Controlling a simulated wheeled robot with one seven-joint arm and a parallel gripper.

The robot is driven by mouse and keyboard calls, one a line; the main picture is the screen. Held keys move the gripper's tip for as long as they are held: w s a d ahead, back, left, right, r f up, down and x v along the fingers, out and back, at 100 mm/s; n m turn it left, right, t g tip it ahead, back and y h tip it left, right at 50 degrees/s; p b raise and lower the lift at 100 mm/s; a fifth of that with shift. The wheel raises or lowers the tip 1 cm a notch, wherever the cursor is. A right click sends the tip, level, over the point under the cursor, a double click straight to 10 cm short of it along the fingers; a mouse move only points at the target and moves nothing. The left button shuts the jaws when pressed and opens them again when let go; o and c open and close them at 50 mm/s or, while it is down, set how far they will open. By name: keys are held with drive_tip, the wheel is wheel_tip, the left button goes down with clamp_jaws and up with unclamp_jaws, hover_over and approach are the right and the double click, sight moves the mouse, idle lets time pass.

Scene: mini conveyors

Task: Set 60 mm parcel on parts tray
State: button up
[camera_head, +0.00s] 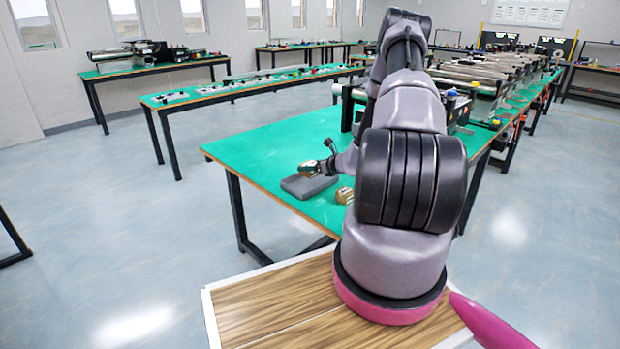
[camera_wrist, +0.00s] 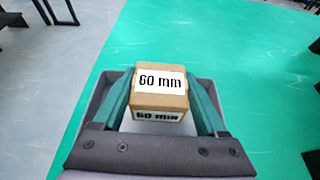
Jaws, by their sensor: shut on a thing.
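The 60 mm parcel (camera_wrist: 160,101) is a small brown box with white "60 mm" labels on its top and near side. My gripper (camera_wrist: 161,100) is shut on it, one finger on each side. In the head view my gripper (camera_head: 322,167) and the parcel (camera_head: 310,167) are small, over the grey parts tray (camera_head: 300,188) near the left front of the green table. The tray's rim (camera_wrist: 96,98) shows around the gripper in the wrist view. I cannot tell whether the parcel touches the tray floor.
A second brown box (camera_head: 345,195) stands on the green table (camera_head: 262,150) right of the tray. The table's edge runs close to the tray's front. Conveyor equipment (camera_head: 455,105) stands farther back at the right. Green table surface left of and behind the tray is clear.

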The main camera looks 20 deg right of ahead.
sight(314, 176)
drive_tip(key=shift+f, duration=2.15)
drive_tip(key=o, duration=1.4)
drive_tip(key=shift+f, duration=0.1)
drive_tip(key=shift+c, duration=0.2)
